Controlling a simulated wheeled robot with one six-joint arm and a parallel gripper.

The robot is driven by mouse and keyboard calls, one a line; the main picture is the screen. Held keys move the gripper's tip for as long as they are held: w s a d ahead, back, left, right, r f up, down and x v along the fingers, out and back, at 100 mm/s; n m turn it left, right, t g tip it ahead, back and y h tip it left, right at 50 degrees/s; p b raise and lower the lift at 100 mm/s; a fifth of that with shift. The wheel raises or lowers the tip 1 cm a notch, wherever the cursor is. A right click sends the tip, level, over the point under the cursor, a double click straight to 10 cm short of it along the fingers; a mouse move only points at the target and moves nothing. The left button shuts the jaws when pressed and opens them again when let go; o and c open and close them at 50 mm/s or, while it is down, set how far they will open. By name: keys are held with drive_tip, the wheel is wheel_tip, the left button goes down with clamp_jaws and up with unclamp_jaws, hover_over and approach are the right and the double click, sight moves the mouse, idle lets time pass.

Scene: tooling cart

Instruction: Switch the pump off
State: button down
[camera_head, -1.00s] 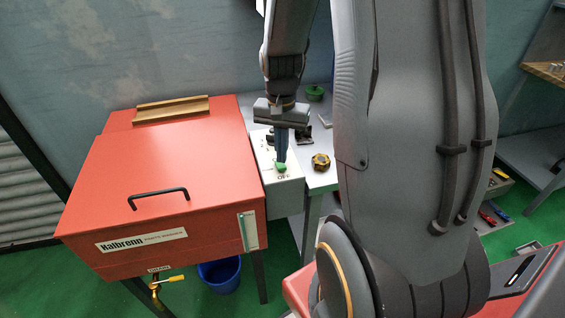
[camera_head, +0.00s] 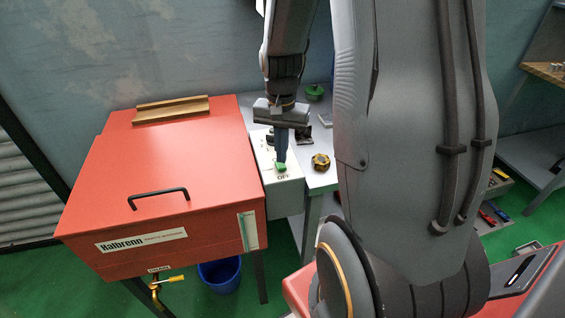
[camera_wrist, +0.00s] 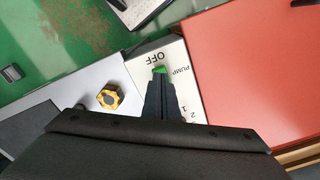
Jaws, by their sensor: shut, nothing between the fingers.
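The pump switch box (camera_head: 291,191) is a pale box on the right side of the red parts washer (camera_head: 165,185). Its top face carries the words PUMP and OFF in the wrist view (camera_wrist: 182,58). A green switch part (camera_head: 281,168) sits near the OFF end; it also shows in the wrist view (camera_wrist: 159,70), just past my fingertips. My gripper (camera_head: 282,160) is shut and points down at the box, its tips at the green part. The tips seem to touch it or nearly so. My fingers hide part of the box face.
A yellow and black knob-like part (camera_head: 320,162) lies on the grey table right of the box. A green round item (camera_head: 314,92) stands farther back. A blue bucket (camera_head: 220,275) is under the washer, near a yellow drain valve (camera_head: 156,284). The washer lid has a black handle (camera_head: 158,194).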

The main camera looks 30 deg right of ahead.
sight(279, 167)
drive_tip(key=shift+f+b, duration=0.5)
drive_tip(key=shift+f, duration=0.55)
idle(0.6)
drive_tip(key=shift+r, duration=0.15)
wheel_tip(279, 167, up, 7)
drive_tip(key=p, duration=0.6)
drive_tip(key=shift+a, duration=0.1)
idle(0.5)
drive_tip(key=shift+a, duration=0.35)
drive_tip(key=s+a+f+n+t+b, duration=0.1)
drive_tip(key=s+a+n+b, duration=0.5)
drive_tip(key=a+n, duration=0.3)
drive_tip(key=shift+s+a+f, duration=0.3)
drive_tip(key=shift+s+a, duration=0.4)
drive_tip(key=shift+a, duration=0.55)
